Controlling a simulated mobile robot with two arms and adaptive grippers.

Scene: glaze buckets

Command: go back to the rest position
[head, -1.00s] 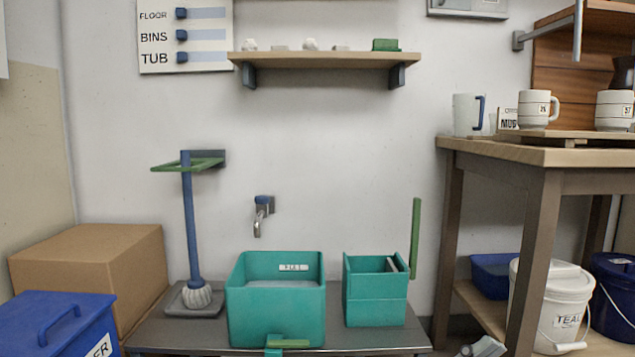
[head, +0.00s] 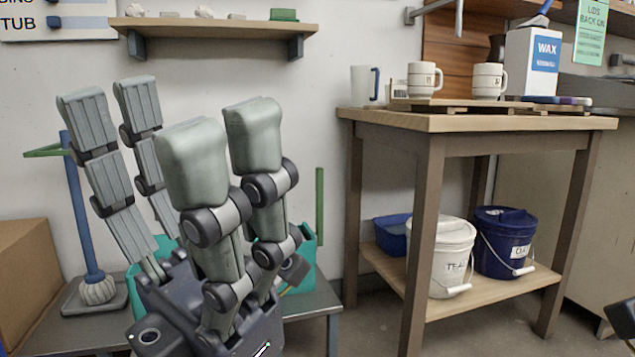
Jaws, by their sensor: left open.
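My left gripper (head: 165,128) is raised large in front of the camera at left. Its grey padded fingers point up and stand wide apart, with nothing between them. My right gripper does not clearly show; only a dark piece is at the lower right edge.
A wooden table (head: 470,122) at right carries mugs and a wax box (head: 531,62). Its lower shelf holds a white bucket (head: 452,262) and a dark blue bucket (head: 503,245). A mop (head: 80,215) stands at left by a cardboard box (head: 25,280). Floor shows at lower right.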

